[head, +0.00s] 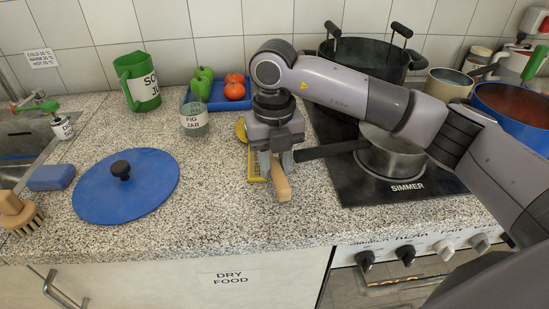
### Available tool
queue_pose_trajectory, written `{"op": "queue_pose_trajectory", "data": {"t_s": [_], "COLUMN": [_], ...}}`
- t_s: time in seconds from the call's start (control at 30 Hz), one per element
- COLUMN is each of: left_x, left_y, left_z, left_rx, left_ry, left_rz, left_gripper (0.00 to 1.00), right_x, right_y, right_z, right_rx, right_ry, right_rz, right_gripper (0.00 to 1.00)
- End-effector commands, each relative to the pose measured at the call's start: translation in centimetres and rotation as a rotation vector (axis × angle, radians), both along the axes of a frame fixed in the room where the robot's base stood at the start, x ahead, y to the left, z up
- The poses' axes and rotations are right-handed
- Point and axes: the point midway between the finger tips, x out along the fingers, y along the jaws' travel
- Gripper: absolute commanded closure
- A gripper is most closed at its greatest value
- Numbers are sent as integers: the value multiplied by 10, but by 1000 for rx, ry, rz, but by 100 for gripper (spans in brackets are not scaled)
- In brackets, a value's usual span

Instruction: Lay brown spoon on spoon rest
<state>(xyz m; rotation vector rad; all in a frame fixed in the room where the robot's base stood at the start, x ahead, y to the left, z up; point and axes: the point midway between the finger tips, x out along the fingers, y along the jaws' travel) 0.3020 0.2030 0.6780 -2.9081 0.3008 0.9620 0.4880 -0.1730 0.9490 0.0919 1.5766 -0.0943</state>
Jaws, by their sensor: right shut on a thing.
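My right gripper (275,166) points down over the counter, left of the stove. It is shut on the brown spoon (281,185), a tan wooden piece that sticks out below and in front of the fingers. The rest of the spoon is hidden by the gripper. A yellow object (254,168), which looks like the spoon rest, lies on the counter behind and left of the fingers, mostly hidden by them. I cannot tell whether the spoon touches it. My left gripper is not in view.
A saucepan (392,152) sits on the stove, its black handle reaching left close to my right gripper. A large pot (367,58) stands behind. A glass jar (194,120), green jug (137,80), blue tray (216,101) and blue lid (126,190) are left. The front counter is clear.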

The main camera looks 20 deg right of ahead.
Motion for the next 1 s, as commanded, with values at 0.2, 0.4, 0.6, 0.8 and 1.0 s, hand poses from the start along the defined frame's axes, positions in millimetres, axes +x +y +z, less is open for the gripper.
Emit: {"op": "queue_pose_trajectory", "data": {"t_s": [0.2,0.4,0.6,0.8,1.0], "left_x": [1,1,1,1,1], "left_y": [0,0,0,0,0], "left_z": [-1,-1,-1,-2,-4], "left_rx": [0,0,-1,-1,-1], "left_ry": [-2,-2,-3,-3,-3], "left_rz": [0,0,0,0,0], "left_gripper": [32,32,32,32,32], "right_x": [0,0,0,1,1], "right_y": [0,0,0,0,0], "right_z": [-2,-2,-2,10,44], "right_rx": [0,0,0,1,1], "right_ry": [0,0,1,-2,-4], "right_rz": [0,0,0,0,0], "right_gripper": [100,41,41,41,41]}}
